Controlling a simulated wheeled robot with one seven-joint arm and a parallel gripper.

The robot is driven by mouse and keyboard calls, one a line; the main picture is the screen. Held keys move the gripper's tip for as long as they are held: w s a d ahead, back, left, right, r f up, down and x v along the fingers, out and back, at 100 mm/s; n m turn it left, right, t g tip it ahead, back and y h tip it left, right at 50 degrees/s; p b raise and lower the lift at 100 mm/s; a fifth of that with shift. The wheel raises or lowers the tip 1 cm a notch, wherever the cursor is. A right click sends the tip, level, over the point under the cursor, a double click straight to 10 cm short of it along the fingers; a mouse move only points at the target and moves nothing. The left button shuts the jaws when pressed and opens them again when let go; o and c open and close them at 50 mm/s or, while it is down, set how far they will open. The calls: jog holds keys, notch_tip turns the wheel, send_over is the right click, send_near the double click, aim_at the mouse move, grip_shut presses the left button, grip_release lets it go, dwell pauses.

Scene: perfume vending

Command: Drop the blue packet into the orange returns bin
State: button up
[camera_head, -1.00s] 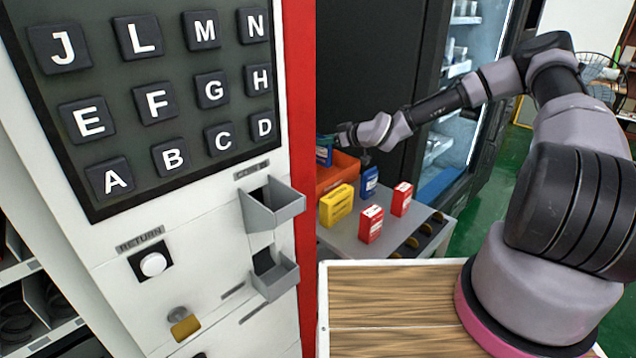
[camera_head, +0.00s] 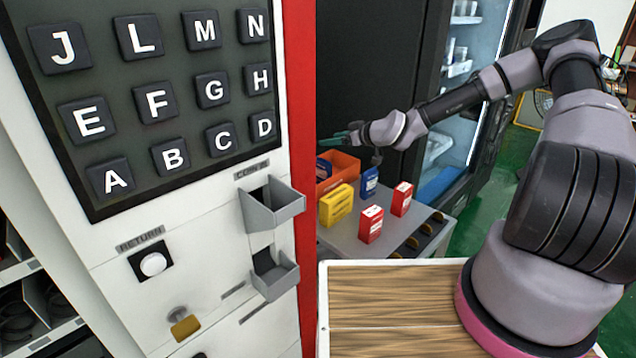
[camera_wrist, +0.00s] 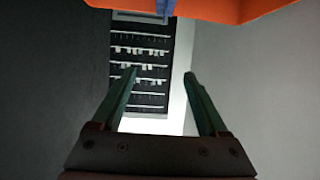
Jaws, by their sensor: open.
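The orange returns bin (camera_head: 345,163) stands at the back left of the grey table. A blue packet (camera_head: 323,170) is in the bin at its left side, partly cut off by the red machine edge. My gripper (camera_head: 340,137) is above the bin, apart from the packet. In the wrist view my gripper (camera_wrist: 160,72) has its green fingers spread with nothing between them. The bin (camera_wrist: 235,8) crosses the top of that view, with a narrow blue strip of the packet (camera_wrist: 166,8) against it. A second blue packet (camera_head: 370,182) stands on the table just right of the bin.
A yellow box (camera_head: 336,205) and two red boxes (camera_head: 371,224) (camera_head: 402,198) stand on the grey table (camera_head: 350,240) in front of the bin. The white keypad machine (camera_head: 200,240) fills the left. A dark glass-door cabinet (camera_head: 455,150) is behind.

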jog(key=v, duration=0.6)
jog(key=shift+s+d+r, duration=0.15)
jog(key=shift+s, duration=0.05)
jog(key=s+d+g+h, duration=0.4)
jog(key=s+d+h, duration=0.1)
jog(key=s+d, duration=0.1)
jog(key=s+d+r+m+h, duration=0.45)
jog(key=d+r, duration=0.25)
jog(key=r, duration=0.5)
jog(key=s+d+r+m+t+y, duration=0.1)
jog(key=s+r+m, duration=0.8)
jog(key=s+r, duration=0.9)
jog(key=s+d, duration=0.1)
jog(key=s, duration=0.2)
jog(key=shift+d+r+t, duration=0.15)
jog(key=shift+r+t, duration=0.15)
jog(key=shift+t, duration=0.1)
